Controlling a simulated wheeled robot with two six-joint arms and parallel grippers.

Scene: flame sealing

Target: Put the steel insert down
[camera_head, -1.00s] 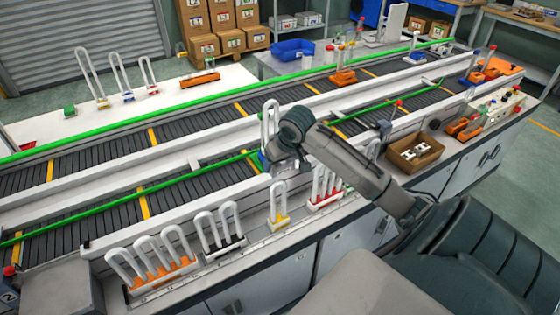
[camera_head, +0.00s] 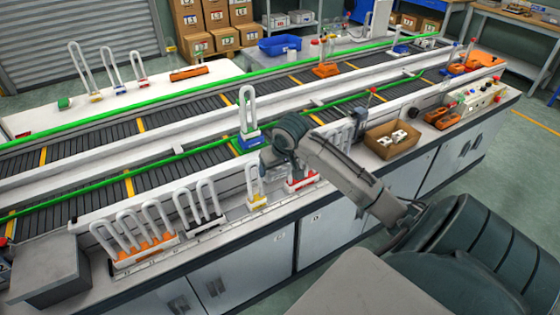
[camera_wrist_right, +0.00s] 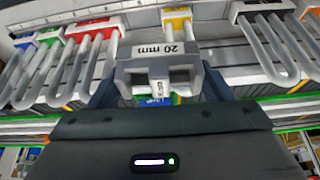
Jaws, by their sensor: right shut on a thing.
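A pale steel insert marked "20 mm" (camera_wrist_right: 160,72) sits between the fingers of my right gripper in the right wrist view. The right gripper (camera_wrist_right: 158,92) is shut on it. In the head view my right gripper (camera_head: 272,160) hangs over the near bench edge, beside a white loop on a blue base (camera_head: 250,143). A brown cardboard box (camera_head: 393,150) to the right holds pale inserts. My left gripper is not in view.
Loops on orange (camera_head: 150,248), black (camera_head: 205,220), yellow (camera_head: 257,200) and red (camera_head: 298,182) bases line the near bench edge. Roller conveyors with green rails (camera_head: 120,163) run behind them. An orange block (camera_head: 437,117) stands right of the box.

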